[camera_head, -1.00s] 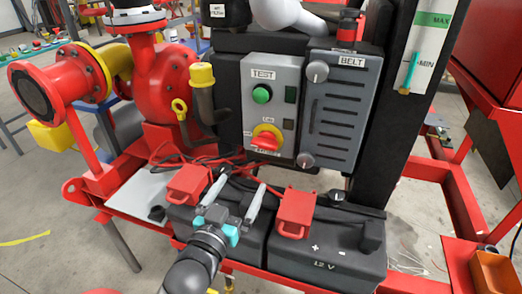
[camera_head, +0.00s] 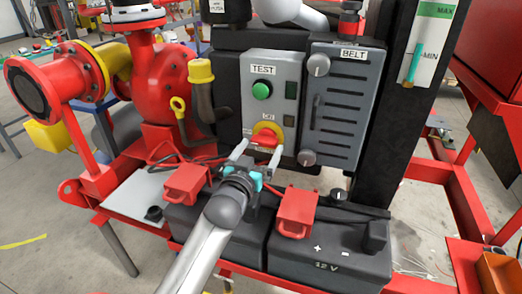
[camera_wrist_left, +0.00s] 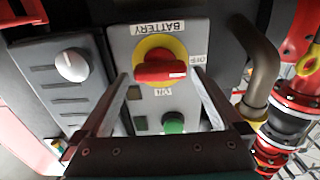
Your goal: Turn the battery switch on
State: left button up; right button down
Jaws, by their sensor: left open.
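The battery switch (camera_head: 267,135) is a red rotary handle on a yellow disc, low on the grey TEST panel (camera_head: 256,104). In the left wrist view the switch (camera_wrist_left: 161,70) shows its red handle lying roughly across the picture, under a BATTERY label. My left gripper (camera_head: 259,152) is open, with its two fingers pointing at the switch from below and in front. In the left wrist view the fingers (camera_wrist_left: 160,85) stand to either side of the handle, with gaps between. I cannot tell whether they reach its depth. My right gripper is not in view.
A green button (camera_head: 262,90) sits above the switch. The BELT cover (camera_head: 334,115) with grey knobs stands to the right. A red pump (camera_head: 165,80) stands at the left.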

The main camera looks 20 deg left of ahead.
pick_arm(q)
jog(key=shift+w, duration=0.55)
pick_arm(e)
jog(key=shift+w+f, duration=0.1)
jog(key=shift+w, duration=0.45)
pick_arm(q)
jog(key=shift+c, duration=0.2)
jog(key=c, duration=1)
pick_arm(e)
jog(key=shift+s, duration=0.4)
